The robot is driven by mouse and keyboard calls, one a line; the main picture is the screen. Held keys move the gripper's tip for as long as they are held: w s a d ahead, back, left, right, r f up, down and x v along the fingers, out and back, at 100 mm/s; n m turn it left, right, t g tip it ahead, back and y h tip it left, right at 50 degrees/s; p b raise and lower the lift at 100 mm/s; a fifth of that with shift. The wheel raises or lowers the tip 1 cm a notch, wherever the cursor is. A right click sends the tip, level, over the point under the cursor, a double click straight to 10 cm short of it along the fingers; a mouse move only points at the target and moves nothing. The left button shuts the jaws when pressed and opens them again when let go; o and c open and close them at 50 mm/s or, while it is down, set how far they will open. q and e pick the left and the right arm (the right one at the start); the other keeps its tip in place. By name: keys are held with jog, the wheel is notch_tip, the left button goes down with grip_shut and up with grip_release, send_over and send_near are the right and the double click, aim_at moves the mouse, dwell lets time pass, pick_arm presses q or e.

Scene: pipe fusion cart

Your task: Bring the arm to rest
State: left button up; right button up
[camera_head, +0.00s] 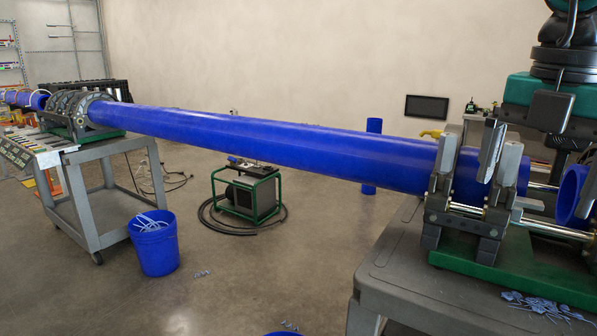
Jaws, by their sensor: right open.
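The long blue pipe (270,140) runs across the view, from the far clamp unit (75,113) on the left to the near fusion machine (480,215) on the right. Its near end sits in the grey clamps. My right arm comes in at the top right, in green and black. My right gripper (550,112) is open, above and beside the near machine; its fingertips are hard to make out against the clamps. I cannot tell whether it touches anything. My left gripper is not in view.
A short blue pipe piece (574,192) lies at the right edge. Blue shavings (535,303) lie on the grey cart top (400,272). A blue bucket (154,245), a green-framed power unit (246,192) with a hose and an upright blue pipe (368,180) stand on the floor.

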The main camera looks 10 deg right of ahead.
jog(key=w+f+m+t+y+p, duration=0.1)
jog(key=w+f+m+t+y, duration=0.2)
jog(key=f, duration=0.6)
jog(key=w+d+f+m+t+y, duration=0.1)
jog(key=f+m+t+y, duration=0.4)
jog(key=f, duration=0.4)
jog(key=w+f+m+t+y+p, duration=0.1)
jog(key=w+f+m+t+y, duration=0.15)
jog(key=f+t, duration=0.45)
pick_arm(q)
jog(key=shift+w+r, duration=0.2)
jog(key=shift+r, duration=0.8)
pick_arm(e)
jog(key=s+a+f+m+g+h, duration=0.1)
jog(key=s+a+f+m+h, duration=0.1)
jog(key=f, duration=0.5)
jog(key=s+a+f+m+g+h, duration=0.2)
jog(key=s+a+f+m+h, duration=0.1)
jog(key=s+a+f+m, duration=0.2)
jog(key=s+a+f+m+g+h, duration=0.2)
jog(key=s+a+f+m+h, duration=0.1)
jog(key=f, duration=0.7)
jog(key=s+a+m, duration=0.1)
jog(key=s+a, duration=0.1)
jog(key=a, duration=0.1)
jog(key=shift+a+f, duration=0.3)
jog(key=shift+f, duration=0.1)
jog(key=shift+s, duration=0.1)
